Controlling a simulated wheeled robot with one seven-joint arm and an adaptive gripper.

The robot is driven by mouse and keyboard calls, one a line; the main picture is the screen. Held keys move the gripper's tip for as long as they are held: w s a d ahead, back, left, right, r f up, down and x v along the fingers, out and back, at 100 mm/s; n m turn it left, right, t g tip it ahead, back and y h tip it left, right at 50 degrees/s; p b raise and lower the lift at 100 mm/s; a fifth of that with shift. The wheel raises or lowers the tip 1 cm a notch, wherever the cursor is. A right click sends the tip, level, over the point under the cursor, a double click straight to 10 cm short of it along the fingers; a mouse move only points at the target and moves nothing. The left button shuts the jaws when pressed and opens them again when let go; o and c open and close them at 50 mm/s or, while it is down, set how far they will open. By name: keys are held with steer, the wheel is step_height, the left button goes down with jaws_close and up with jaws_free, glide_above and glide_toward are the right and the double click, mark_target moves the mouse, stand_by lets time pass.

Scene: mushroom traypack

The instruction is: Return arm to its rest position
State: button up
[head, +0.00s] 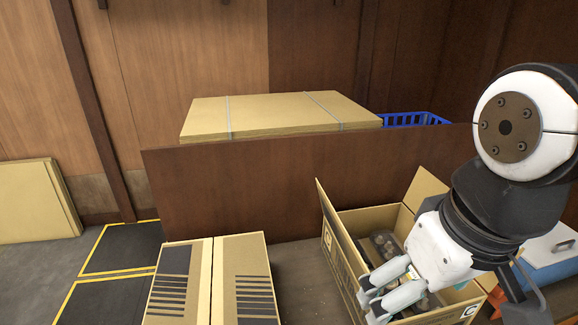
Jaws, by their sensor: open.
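My arm comes in from the right in the head view. My gripper (368,298) hangs at the near left side of an open cardboard box (343,244), with its fingers pointing down and left. The fingers are apart, and nothing shows between them. The box has its flaps up. Inside it are packs of mushrooms (384,243), partly hidden behind my gripper and wrist. From this view I cannot tell whether the fingers touch the box wall.
Closed cardboard boxes (210,262) stand left of the open box. A brown partition (230,190) rises behind, with strapped flat cardboard (270,112) and a blue crate (415,119) beyond. A blue-and-white box (548,252) is at right. Yellow-taped black floor mats (115,252) lie at left.

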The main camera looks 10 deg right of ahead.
steer(key=shift+s+a+f+m, duration=0.15)
steer(key=shift+s+m, duration=0.1)
steer(key=shift+s, duration=0.2)
steer(key=shift+s+a+m, duration=0.15)
steer(key=shift+s+m, duration=0.1)
steer(key=shift+s, duration=0.2)
step_height(320, 180, up, 7)
steer(key=t+p, duration=0.1)
steer(key=p, duration=0.4)
steer(key=shift+t, duration=0.3)
